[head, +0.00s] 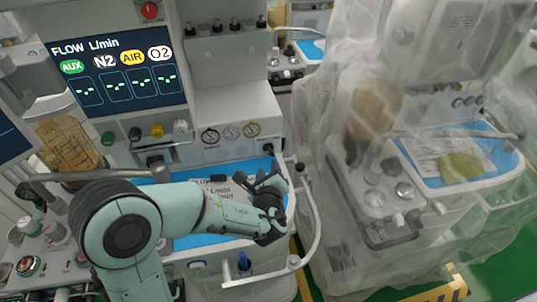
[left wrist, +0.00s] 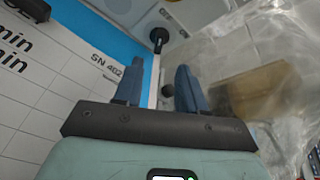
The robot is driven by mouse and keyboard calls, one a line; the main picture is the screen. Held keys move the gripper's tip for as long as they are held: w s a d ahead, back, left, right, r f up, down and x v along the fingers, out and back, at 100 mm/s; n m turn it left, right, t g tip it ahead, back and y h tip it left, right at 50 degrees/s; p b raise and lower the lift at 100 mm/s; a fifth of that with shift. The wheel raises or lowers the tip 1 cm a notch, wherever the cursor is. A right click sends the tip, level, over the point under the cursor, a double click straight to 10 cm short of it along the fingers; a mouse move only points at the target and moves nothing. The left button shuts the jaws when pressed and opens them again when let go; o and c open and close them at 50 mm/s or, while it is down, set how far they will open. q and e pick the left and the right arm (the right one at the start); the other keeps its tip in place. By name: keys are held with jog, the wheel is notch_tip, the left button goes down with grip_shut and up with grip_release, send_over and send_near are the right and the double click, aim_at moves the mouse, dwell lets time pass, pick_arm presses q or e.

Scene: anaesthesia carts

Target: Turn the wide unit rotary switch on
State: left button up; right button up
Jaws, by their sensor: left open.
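A black rotary knob (head: 268,148) sits on the wide grey unit (head: 235,110), at the right end of its lower front, just past the blue mat. What looks like the same knob (left wrist: 158,37) shows in the left wrist view, just beyond the fingertips. Its setting is too small to read. My left gripper (head: 268,180) is over the right end of the blue work surface, in front of the knob and apart from it. In the left wrist view its two blue fingers (left wrist: 160,68) are spread, with nothing between them. My right gripper is not in view.
A second cart under clear plastic sheeting (head: 400,150) stands close on the right. A white curved rail (head: 312,225) runs around the wide unit's right corner. A printed sheet lies on the blue mat (head: 190,242). A flow screen (head: 120,65) and a red dial (head: 149,10) are above.

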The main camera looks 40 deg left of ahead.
aim_at(268, 152)
pick_arm(q)
jog(key=x, duration=0.9)
jog(key=shift+w+a+f+p, duration=0.1)
jog(key=shift+a+f+p, duration=0.05)
jog(key=shift+p, duration=0.2)
grip_shut()
